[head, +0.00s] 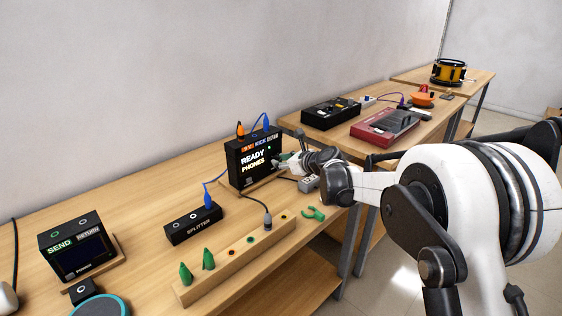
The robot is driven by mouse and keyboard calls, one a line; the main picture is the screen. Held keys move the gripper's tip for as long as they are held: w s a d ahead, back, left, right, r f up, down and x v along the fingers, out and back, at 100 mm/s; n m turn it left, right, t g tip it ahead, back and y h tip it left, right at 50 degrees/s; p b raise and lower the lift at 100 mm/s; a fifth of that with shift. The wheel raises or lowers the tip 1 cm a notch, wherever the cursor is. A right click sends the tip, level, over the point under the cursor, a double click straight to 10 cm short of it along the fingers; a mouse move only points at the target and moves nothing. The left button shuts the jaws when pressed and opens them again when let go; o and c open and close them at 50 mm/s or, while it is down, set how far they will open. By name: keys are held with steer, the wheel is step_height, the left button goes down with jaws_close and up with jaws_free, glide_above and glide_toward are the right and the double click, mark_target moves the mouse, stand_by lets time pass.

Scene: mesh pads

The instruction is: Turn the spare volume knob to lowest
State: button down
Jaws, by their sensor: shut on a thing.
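A black box (243,173) with a lit screen reading "READY PHONES" stands upright on a small wooden base at the back of the near table. My gripper (281,161) reaches in from the right, with its fingertips at the right part of the box's front face. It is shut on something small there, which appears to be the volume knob. The fingers hide the knob, so I cannot tell its pointer position.
A black splitter (193,224), a wooden rail (237,262) with green plugs, and a SEND/RETURN box (75,250) stand to the left. Cables run near the box.

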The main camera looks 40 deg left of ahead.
steer(key=n+t, duration=0.1)
steer(key=n+b, duration=0.1)
steer(key=shift+s+f+n+t, duration=0.15)
steer(key=shift+n+t, duration=0.15)
steer(key=shift+t, duration=0.1)
steer(key=n+t+b, duration=0.2)
steer(key=n, duration=0.1)
steer(key=shift+s+f+y, duration=0.1)
steer(key=shift+y, duration=0.2)
steer(key=n+t+y+b, duration=0.1)
steer(key=n+b, duration=0.1)
steer(key=n, duration=0.1)
steer(key=shift+f+n+t, duration=0.1)
steer(key=shift+n+t, duration=0.2)
steer(key=shift+n, duration=0.1)
steer(key=shift+f+n+t+y+b, duration=0.1)
steer(key=shift+n+t+y+b, duration=0.25)
steer(key=shift+n, duration=0.55)
steer(key=shift+n+t+y+b, duration=0.15)
steer(key=shift+n+b, duration=0.3)
steer(key=shift+n, duration=0.75)
steer(key=c, duration=1.5)
jaws_free()
steer(key=shift+c, duration=0.2)
